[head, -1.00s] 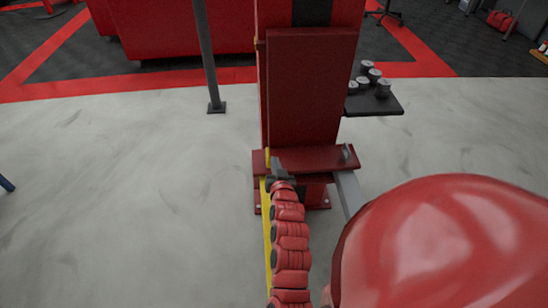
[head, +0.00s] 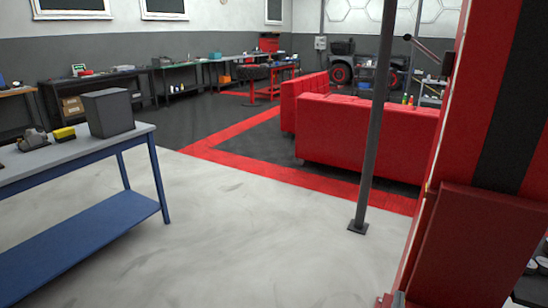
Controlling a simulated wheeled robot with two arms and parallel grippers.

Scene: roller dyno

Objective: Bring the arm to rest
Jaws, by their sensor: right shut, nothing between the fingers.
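Only a small grey part of my right gripper (head: 397,298) shows, at the bottom edge of the head view. It is beside the lower left side of the red panel (head: 466,245) on a tall red machine column (head: 451,120). The gripper is shut with nothing in it. The rest of my right arm is out of the picture below. I cannot tell whether the gripper touches the machine. My left gripper is not in view.
A dark post (head: 375,120) stands left of the column. A blue workbench (head: 70,245) with a grey box (head: 108,113) stands at the left. Red sofa-like blocks (head: 365,137) stand behind the post.

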